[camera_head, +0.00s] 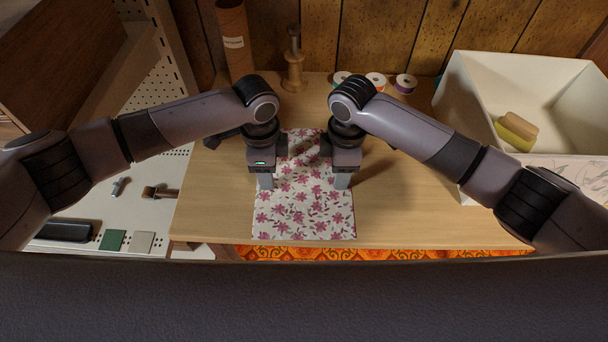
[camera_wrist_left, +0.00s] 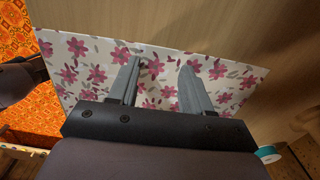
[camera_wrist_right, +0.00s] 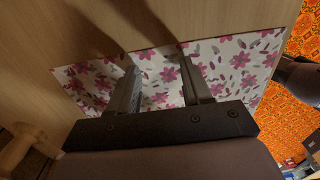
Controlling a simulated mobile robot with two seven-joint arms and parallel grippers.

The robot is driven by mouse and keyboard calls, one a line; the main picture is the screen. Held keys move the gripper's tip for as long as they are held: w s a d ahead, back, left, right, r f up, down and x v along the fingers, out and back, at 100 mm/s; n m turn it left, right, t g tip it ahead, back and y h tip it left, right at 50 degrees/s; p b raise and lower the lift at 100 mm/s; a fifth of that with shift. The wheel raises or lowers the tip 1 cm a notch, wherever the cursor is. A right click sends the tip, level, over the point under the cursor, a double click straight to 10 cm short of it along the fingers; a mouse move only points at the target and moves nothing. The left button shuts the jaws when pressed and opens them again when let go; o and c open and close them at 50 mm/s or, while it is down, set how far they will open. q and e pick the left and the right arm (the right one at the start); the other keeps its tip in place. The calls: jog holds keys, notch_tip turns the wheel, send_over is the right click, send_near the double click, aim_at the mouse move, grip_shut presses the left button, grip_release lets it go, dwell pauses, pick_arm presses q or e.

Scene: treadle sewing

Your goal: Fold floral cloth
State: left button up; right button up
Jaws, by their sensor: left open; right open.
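The floral cloth (camera_head: 303,206), white with pink flowers and grey leaves, lies flat on the wooden table, its near edge close to the table's front edge. It also shows in the left wrist view (camera_wrist_left: 92,66) and the right wrist view (camera_wrist_right: 232,66). My left gripper (camera_head: 265,181) is open over the cloth's left side, and my right gripper (camera_head: 341,181) is open over its right side. Both point down, with nothing seen between their fingers. I cannot tell whether the fingertips touch the cloth. The cloth's far part is partly hidden between my wrists.
Several thread spools (camera_head: 375,80) and a wooden spool stand (camera_head: 293,70) stand at the back. A brown cardboard tube (camera_head: 234,45) stands back left. A white box (camera_head: 470,110) holding a yellow sponge-like block (camera_head: 515,133) is at right. The table (camera_head: 420,215) is clear right of the cloth.

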pick_arm(q)
jog(key=shift+f, duration=0.2)
pick_arm(e)
jog(key=shift+f, duration=0.15)
pick_arm(q)
jog(key=shift+r, duration=0.1)
grip_shut()
pick_arm(e)
grip_shut()
pick_arm(q)
jog(key=shift+r, duration=0.1)
